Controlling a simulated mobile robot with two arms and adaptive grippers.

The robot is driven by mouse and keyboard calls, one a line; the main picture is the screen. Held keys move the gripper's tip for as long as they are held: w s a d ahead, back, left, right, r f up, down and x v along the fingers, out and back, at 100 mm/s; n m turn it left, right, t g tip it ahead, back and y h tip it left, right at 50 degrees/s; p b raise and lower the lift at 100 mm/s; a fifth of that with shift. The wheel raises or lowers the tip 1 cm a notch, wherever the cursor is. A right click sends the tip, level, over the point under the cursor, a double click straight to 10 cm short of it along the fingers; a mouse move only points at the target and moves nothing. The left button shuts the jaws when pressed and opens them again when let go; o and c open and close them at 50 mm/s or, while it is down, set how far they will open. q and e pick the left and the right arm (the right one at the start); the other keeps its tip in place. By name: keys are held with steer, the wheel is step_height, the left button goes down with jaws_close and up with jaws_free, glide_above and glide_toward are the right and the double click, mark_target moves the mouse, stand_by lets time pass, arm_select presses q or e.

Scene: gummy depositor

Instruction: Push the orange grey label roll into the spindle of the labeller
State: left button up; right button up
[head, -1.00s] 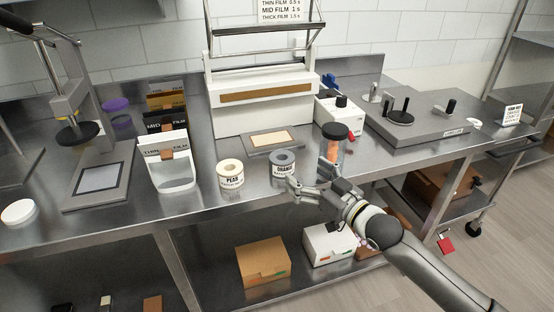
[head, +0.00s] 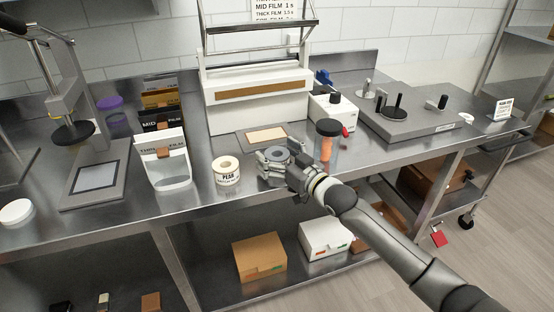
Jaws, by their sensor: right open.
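The grey label roll (head: 277,154), labelled ORANGE in the earlier frame, stands on the steel counter. My right gripper (head: 268,160) is open, with its fingers around or beside the roll; they hide its label and much of its side. Contact cannot be told. The labeller (head: 420,121) is a grey flat-topped unit at the right of the counter. It carries a black round-based post (head: 395,110) and another dark-topped post (head: 440,104); nothing grey sits on them. My left gripper is out of view.
A white PEAR roll (head: 227,172) stands just left of the gripper. A framed pad (head: 266,136) lies behind, before the white sealer (head: 258,100). A white box with a red knob (head: 333,110) lies towards the labeller.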

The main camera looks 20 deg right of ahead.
steer(key=c, duration=1.1)
steer(key=shift+r, duration=0.2)
steer(key=shift+c, duration=0.2)
steer(key=shift+r, duration=0.2)
step_height(320, 180, up, 2)
steer(key=shift+r, duration=0.15)
steer(key=s+r, duration=1)
steer(key=s, duration=0.4)
steer(key=shift+d+b, duration=0.25)
steer(key=shift+b, duration=0.05)
